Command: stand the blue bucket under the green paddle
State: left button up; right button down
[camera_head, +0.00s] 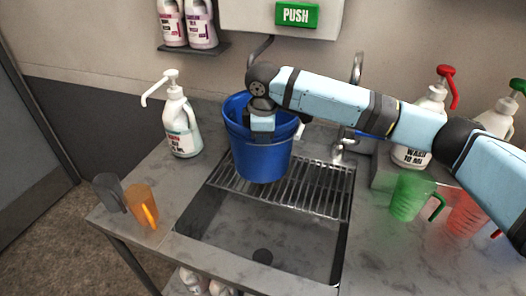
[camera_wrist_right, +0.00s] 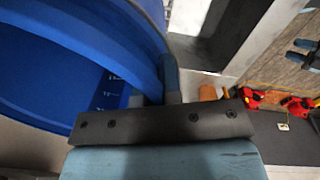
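The blue bucket (camera_head: 262,160) is upright over the slatted metal rack (camera_head: 310,185) at the back of the sink. I cannot tell whether its base touches the rack. My right gripper (camera_head: 262,124) reaches down at the bucket's rim and appears shut on its wall. In the right wrist view the bucket (camera_wrist_right: 60,75) fills the left side, with its rim running down to the fingers (camera_wrist_right: 165,85). The green paddle (camera_head: 296,14), marked PUSH, is on the white wall unit above and slightly right of the bucket. My left gripper is out of view.
A white pump bottle (camera_head: 181,125) stands left of the bucket. Grey (camera_head: 108,192) and orange (camera_head: 143,206) cups are at the front left. The sink basin (camera_head: 262,230) is empty.

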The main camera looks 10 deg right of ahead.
aim_at(263, 150)
jog(key=shift+w+f, duration=0.15)
jog(key=shift+f, duration=2)
jog(key=c, duration=1.7)
grip_release()
jog(key=shift+f, duration=0.1)
jog(key=o, duration=0.4)
jog(key=r, duration=0.8)
jog(key=s+r, duration=0.1)
jog(key=r, duration=0.3)
jog(key=shift+s+a+r, duration=0.1)
jog(key=shift+a+r, duration=0.05)
